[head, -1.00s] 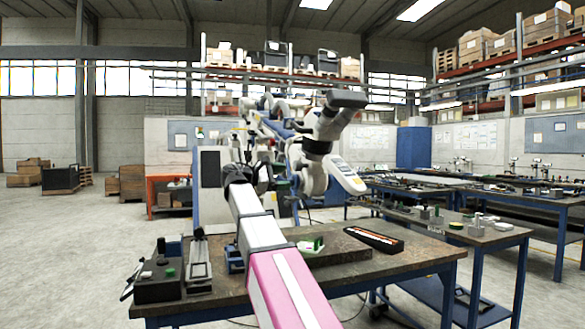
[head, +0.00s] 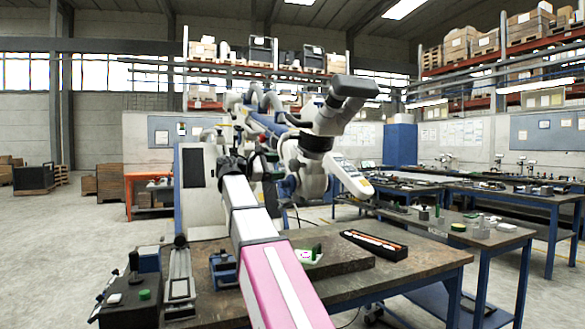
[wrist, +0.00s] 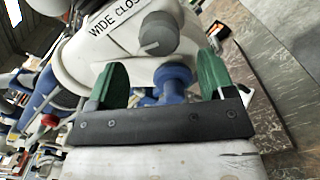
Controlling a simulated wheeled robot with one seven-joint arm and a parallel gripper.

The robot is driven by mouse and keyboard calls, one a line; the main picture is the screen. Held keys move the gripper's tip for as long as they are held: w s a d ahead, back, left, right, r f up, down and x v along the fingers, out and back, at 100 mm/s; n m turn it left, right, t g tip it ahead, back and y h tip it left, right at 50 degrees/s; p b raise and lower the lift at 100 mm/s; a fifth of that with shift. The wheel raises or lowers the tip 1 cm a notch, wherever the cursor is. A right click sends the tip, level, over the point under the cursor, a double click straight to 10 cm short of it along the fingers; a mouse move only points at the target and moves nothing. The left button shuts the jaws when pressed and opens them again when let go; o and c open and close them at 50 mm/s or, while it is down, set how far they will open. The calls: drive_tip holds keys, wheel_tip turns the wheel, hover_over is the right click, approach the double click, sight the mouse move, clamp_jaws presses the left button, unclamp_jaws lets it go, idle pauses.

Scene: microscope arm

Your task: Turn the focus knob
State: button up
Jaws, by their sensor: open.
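The white microscope arm (head: 318,130) stands behind the near table, its grey head (head: 350,88) at the top. In the wrist view, a grey round knob (wrist: 158,33) sits on a white housing (wrist: 95,50) printed "WIDE CLOS…", the rest cut off or covered. A blue rounded part (wrist: 173,82) shows below the knob, between the fingers. My gripper (wrist: 162,62) is open with green fingers apart; the knob is beyond the fingertips, between their lines. I cannot tell whether either finger touches the housing. In the head view my gripper is small and partly hidden by my arm.
The near table (head: 415,268) holds a black tray (head: 374,245), a black box with a green button (head: 140,300) and small fixtures. A side bench (head: 470,232) with small parts stands at right. Open floor lies at left.

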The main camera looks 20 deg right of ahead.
sight(290, 166)
drive_tip(key=d, duration=0.6)
drive_tip(key=shift+w+d, duration=0.1)
drive_tip(key=shift+d, duration=0.15)
drive_tip(key=c, duration=0.9)
